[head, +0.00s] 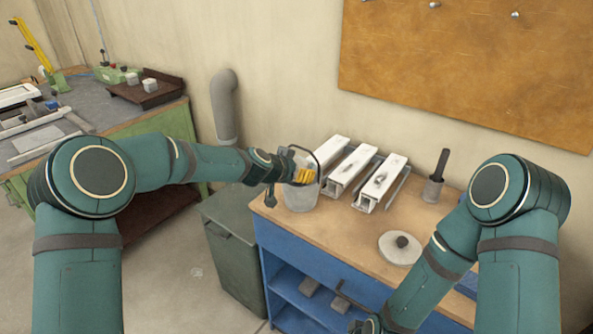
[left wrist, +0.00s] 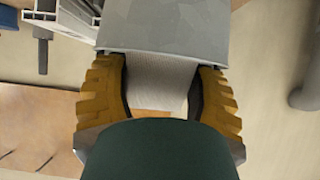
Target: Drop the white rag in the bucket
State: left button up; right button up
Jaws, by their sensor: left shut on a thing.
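The grey bucket (head: 299,197) stands at the left end of the wooden bench, its thin dark handle arched up. My left gripper (head: 303,172), with yellow fingers, is at the bucket's top. In the left wrist view the fingers (left wrist: 160,95) are shut on a pale, ribbed cloth, the white rag (left wrist: 155,82). A grey metal surface, apparently the bucket (left wrist: 180,25), lies just beyond the rag; I cannot tell how far the rag reaches inside. My right gripper (head: 368,325) is low at the bottom edge, partly cut off, its jaws unclear.
Several white profiles in clamps (head: 350,172) stand right of the bucket on the bench (head: 335,215). A round grey disc (head: 399,249) and a cup with a dark handle (head: 433,190) are farther right. A grey-green bin (head: 233,250) stands left of the bench.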

pick_arm(q)
jog(key=o, duration=1.2)
jog(key=shift+r, duration=0.15)
jog(key=v, duration=1.1)
jog(key=s+a+f+n+g, duration=0.1)
jog(key=s+f, duration=0.3)
jog(key=f, duration=0.3)
jog(key=s+f+n+g+y, duration=0.1)
jog(key=s+f+n, duration=0.15)
jog(key=f, duration=0.35)
jog(key=s+a+f+n+g, duration=0.1)
jog(key=s+f, duration=0.3)
jog(key=f, duration=0.3)
jog(key=s+a+f+n+g, duration=0.1)
jog(key=s+f, duration=0.3)
jog(key=s, duration=0.2)
jog(key=s+f+n+g+y, duration=0.1)
jog(key=s+f+n+g, duration=0.1)
jog(key=s+f, duration=0.2)
jog(key=s+a+f+n+g+y, duration=0.1)
jog(key=s+f, duration=0.4)
jog(key=s, duration=0.4)
jog(key=shift+s+a+n+g, duration=0.25)
jog(key=shift+s+a+g, duration=0.05)
jog(key=shift+s+a, duration=0.1)
